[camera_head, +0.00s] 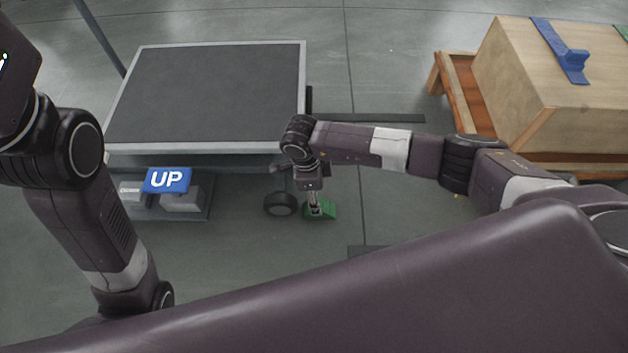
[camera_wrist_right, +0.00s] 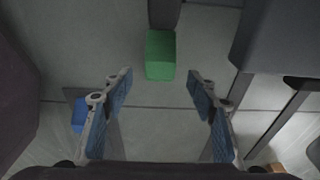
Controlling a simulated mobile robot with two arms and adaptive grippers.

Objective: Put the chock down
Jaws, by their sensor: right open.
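The green chock (camera_head: 328,209) is low at the floor, just right of the small black wheel (camera_head: 280,204) of the lift cart in the head view. My right gripper (camera_head: 315,207) points down at the chock and partly covers it. In the right wrist view the chock (camera_wrist_right: 160,56) shows as a green block beyond the gap between the spread fingertips of my right gripper (camera_wrist_right: 159,80). The fingers are open and apart from its sides. My left arm comes in at the left, but its gripper is not in view.
The lift cart has a dark flat platform (camera_head: 205,95) and a blue UP sign (camera_head: 167,180) at its front. A wooden crate (camera_head: 540,85) with blue fittings stands on an orange-brown pallet (camera_head: 462,88) at the right. Grey floor is free between them.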

